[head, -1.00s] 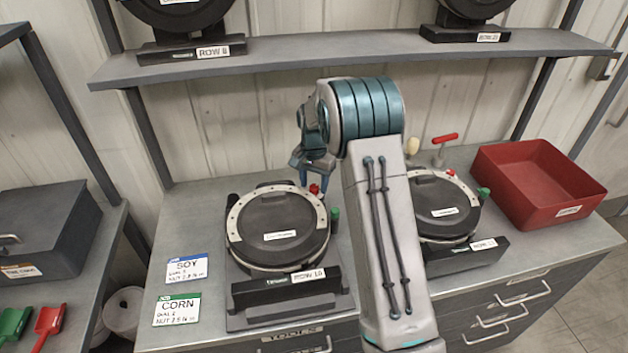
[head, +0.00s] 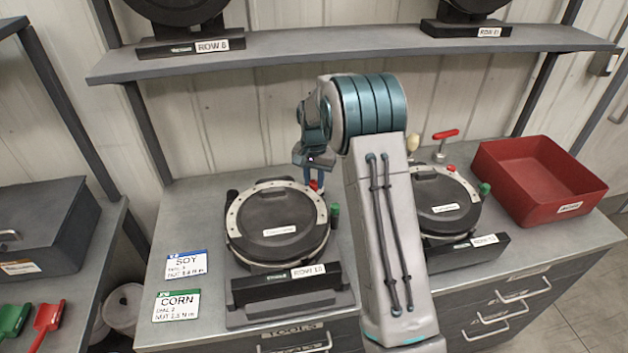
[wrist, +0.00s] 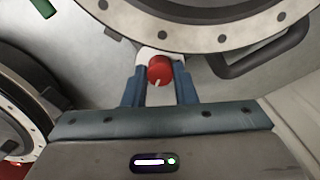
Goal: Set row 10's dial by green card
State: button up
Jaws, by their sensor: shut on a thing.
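The row 10 meter (head: 278,225) is a round black unit with a pale dotted ring, standing on the bench left of my arm. Its red dial knob (head: 314,184) is at the ring's upper right. My gripper (head: 316,172) is over that spot. The green CORN card (head: 177,305) lies flat at the bench's left front. The blue-edged SOY card (head: 186,264) lies just behind it. Their small print is hard to read.
A second meter (head: 440,205) with its own red knob stands right of my arm, partly hidden by it. A red bin (head: 540,180) is at the far right. A shelf (head: 350,55) with more meters runs above. A green-capped post (head: 335,215) stands beside the row 10 meter.

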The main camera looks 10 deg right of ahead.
jog(key=n+b, duration=0.2)
jog(key=n, duration=0.2)
jog(key=shift+f, duration=0.1)
jog(key=n+b, duration=0.1)
jog(key=n, duration=0.2)
jog(key=shift+n, duration=0.4)
jog(key=n+b, duration=0.1)
jog(key=n, duration=0.3)
jog(key=shift+n, duration=2.3)
jog(key=o, duration=1)
